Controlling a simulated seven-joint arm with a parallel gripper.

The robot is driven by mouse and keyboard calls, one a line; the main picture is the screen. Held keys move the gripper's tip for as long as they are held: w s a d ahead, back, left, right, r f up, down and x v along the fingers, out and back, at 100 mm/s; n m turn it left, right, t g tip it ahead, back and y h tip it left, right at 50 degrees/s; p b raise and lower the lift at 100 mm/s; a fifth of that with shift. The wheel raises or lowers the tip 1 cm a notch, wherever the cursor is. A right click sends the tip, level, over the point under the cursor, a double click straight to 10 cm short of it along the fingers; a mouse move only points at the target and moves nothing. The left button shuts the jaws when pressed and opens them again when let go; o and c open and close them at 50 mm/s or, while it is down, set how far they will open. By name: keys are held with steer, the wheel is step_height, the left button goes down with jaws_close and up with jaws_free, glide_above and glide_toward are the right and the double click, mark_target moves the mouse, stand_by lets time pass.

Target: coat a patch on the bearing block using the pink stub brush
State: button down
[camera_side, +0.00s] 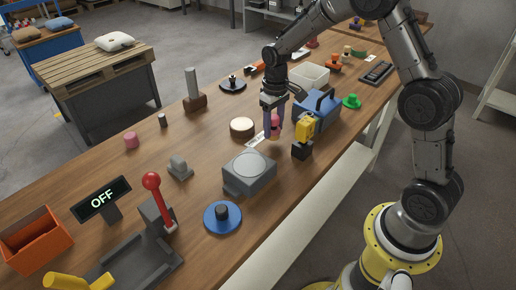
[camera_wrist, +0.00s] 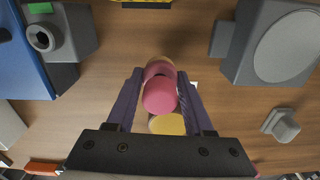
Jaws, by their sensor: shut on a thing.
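The pink stub brush (camera_wrist: 160,95) is between the fingers of my gripper (camera_side: 274,122), its round pink end facing the wrist camera. In the side view the brush (camera_side: 275,121) hangs roughly upright; I cannot tell whether its lower end touches the table. The bearing block appears to be the grey block (camera_side: 248,174) with a pale round face on top. It stands in front of my gripper in the side view, apart from the brush. In the wrist view the block (camera_wrist: 233,70) is at the upper right. No coating can be made out on it.
A blue toolbox (camera_side: 318,113) and a yellow item on a black block (camera_side: 302,149) stand close to the right of my gripper. A small grey part (camera_side: 180,167) and a blue round base (camera_side: 222,217) flank the block.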

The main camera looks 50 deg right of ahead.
steer(key=shift+w+n, duration=0.1)
steer(key=shift+n, duration=0.2)
steer(key=shift+s, duration=0.2)
steer(key=s+a+r, duration=0.4)
steer(key=a+r, duration=0.7)
steer(key=shift+w+a+f, duration=0.1)
steer(key=shift+f, duration=1.85)
steer(key=shift+w+a+f, duration=0.1)
steer(key=shift+f, duration=1.8)
steer(key=shift+a+f, duration=0.15)
steer(key=shift+f, duration=0.1)
steer(key=shift+a+f, duration=0.1)
steer(key=shift+a, duration=3.35)
steer(key=shift+d, duration=3.5)
steer(key=shift+s+d, duration=0.2)
steer(key=shift+s+a, duration=0.1)
steer(key=shift+a, duration=3.7)
steer(key=shift+d, duration=3.7)
step_height(320, 180, up, 8)
